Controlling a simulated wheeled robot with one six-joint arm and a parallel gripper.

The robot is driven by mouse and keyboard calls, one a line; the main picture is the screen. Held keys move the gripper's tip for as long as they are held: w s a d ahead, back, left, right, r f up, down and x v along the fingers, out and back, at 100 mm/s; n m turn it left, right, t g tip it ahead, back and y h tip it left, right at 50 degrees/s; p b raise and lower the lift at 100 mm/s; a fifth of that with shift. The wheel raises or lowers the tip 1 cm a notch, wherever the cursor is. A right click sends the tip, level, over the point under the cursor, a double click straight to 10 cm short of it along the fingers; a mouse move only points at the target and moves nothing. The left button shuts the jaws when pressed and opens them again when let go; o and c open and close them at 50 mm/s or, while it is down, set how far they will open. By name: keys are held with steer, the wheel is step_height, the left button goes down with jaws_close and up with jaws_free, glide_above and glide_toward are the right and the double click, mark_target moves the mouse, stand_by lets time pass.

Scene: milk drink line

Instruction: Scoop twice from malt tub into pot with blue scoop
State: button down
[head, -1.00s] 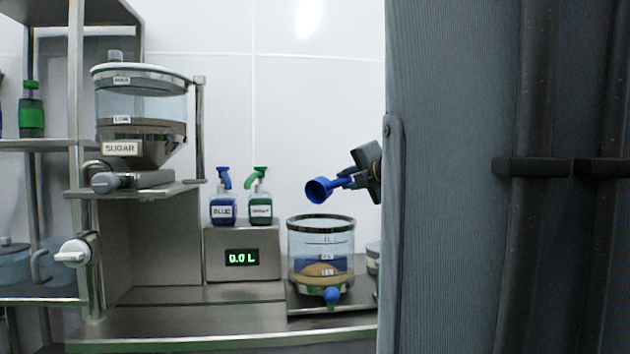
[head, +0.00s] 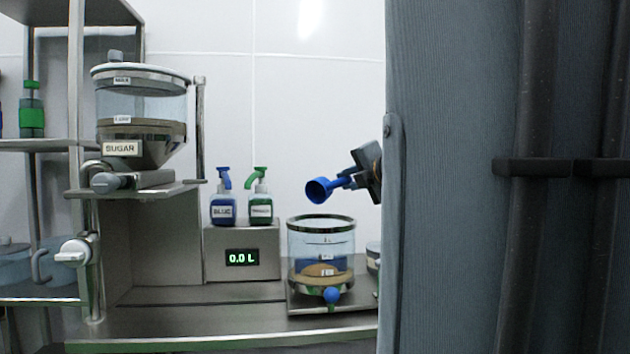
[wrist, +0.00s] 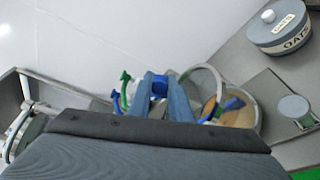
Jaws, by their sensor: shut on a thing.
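My gripper (head: 352,180) is shut on the handle of the blue scoop (head: 319,190). The scoop is tilted, its bowl facing out toward the head camera, above the clear pot (head: 321,240) and apart from its rim. In the wrist view, the gripper (wrist: 165,98) is around the blue handle (wrist: 159,86), and the pot (wrist: 203,78) is beyond it. Tan powder lies in a mound in the pot, with blue behind it. The pot has a blue tap at its front. I cannot make out a malt tub by its label.
A sugar hopper (head: 140,125) stands at left. Blue and green pump bottles (head: 222,208) stand on a box (head: 241,240) reading 0.0 L. An oats tub (wrist: 280,27) shows in the wrist view. My own column blocks the right half of the head view.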

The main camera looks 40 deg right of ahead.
steer(key=shift+r+m+p, duration=0.1)
steer(key=shift+m+p, duration=0.2)
steer(key=shift+p, duration=0.4)
steer(key=m+p, duration=0.1)
steer(key=p, duration=0.1)
steer(key=shift+r+g+p, duration=0.1)
steer(key=shift+g+p, duration=0.2)
steer(key=shift+p, duration=0.1)
steer(key=m+g+p, duration=0.1)
steer(key=m+p, duration=0.3)
steer(key=p, duration=0.6)
steer(key=shift+s+d+m+y+p, duration=0.1)
steer(key=shift+m+y+p, duration=0.2)
steer(key=shift+y+p, duration=0.1)
steer(key=p, duration=0.2)
steer(key=shift+m+g+p, duration=0.3)
steer(key=shift+m+g, duration=0.1)
steer(key=m+p, duration=0.1)
steer(key=p, duration=0.1)
steer(key=shift+p, duration=0.3)
steer(key=m+p, duration=0.1)
steer(key=p, duration=0.4)
steer(key=m+y+p, duration=0.1)
steer(key=m+p, duration=0.1)
steer(key=p, duration=0.3)
steer(key=shift+s+g+y+p, duration=0.1)
steer(key=shift+g+y+p, duration=0.2)
steer(key=shift+g+p, duration=0.1)
